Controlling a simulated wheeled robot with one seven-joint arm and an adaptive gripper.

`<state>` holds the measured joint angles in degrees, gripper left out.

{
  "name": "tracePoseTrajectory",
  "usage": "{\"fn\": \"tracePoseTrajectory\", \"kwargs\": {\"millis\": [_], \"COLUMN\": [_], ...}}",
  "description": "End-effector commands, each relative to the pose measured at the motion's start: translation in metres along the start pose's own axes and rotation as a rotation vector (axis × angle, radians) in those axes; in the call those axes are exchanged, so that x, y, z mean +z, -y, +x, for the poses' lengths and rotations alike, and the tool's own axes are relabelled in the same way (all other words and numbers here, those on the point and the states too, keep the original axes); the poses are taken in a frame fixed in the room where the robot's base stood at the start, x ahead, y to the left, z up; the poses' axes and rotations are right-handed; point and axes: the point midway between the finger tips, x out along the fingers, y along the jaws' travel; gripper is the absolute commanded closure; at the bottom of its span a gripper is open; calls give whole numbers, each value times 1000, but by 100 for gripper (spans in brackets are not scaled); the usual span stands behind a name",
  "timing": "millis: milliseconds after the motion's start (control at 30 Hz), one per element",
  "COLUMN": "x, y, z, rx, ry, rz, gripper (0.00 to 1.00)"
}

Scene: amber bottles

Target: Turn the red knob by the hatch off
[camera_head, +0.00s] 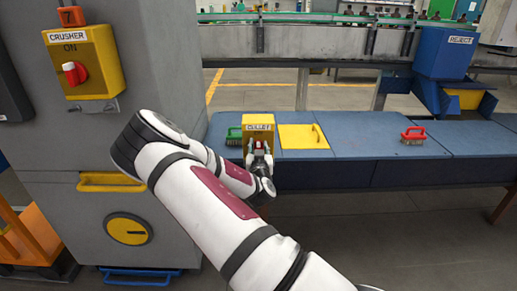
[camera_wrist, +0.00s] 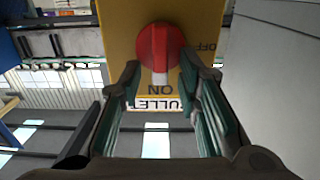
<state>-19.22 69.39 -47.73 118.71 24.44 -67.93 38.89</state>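The yellow CULLET box (camera_head: 258,121) stands on the blue bench beside the yellow hatch (camera_head: 297,143), which looks closed. In the wrist view the red knob (camera_wrist: 153,47) is on the box's yellow face. Its white pointer is at the ON mark, and OFF is at the right of the plate. My gripper (camera_wrist: 162,73) is open, its fingertips at either side of the knob's pointer end. I cannot tell whether they touch it. In the head view my gripper (camera_head: 260,153) is in front of the box and hides most of the knob.
A yellow CRUSHER box (camera_head: 92,50) with another red knob (camera_head: 75,73), at ON, is on the grey cabinet at left. A green brush (camera_head: 234,135) lies left of the CULLET box, a red brush (camera_head: 413,135) farther right.

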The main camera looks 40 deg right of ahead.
Motion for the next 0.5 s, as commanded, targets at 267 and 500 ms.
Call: {"fn": "tracePoseTrajectory", "kwargs": {"millis": [267, 500], "x": [0, 0], "y": [0, 0], "z": [0, 0], "rx": [0, 0], "ry": [0, 0], "rz": [0, -2], "gripper": [100, 100]}}
